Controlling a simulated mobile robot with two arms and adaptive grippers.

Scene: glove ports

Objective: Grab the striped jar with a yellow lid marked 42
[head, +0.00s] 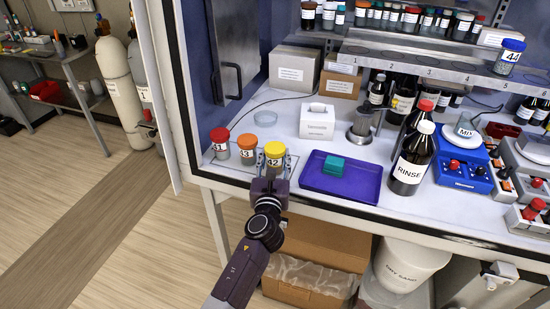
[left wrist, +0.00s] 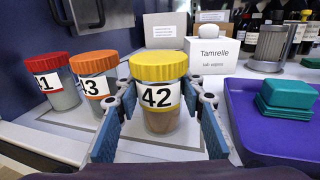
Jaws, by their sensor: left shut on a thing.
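The jar with a yellow lid and a white label marked 42 (head: 274,153) stands upright at the front left of the hood's work surface. My right gripper is not in view.
A white Tamrelle box (head: 317,124) stands behind. A dark RINSE bottle (head: 411,160) stands further right. The hood's side wall is at the left.

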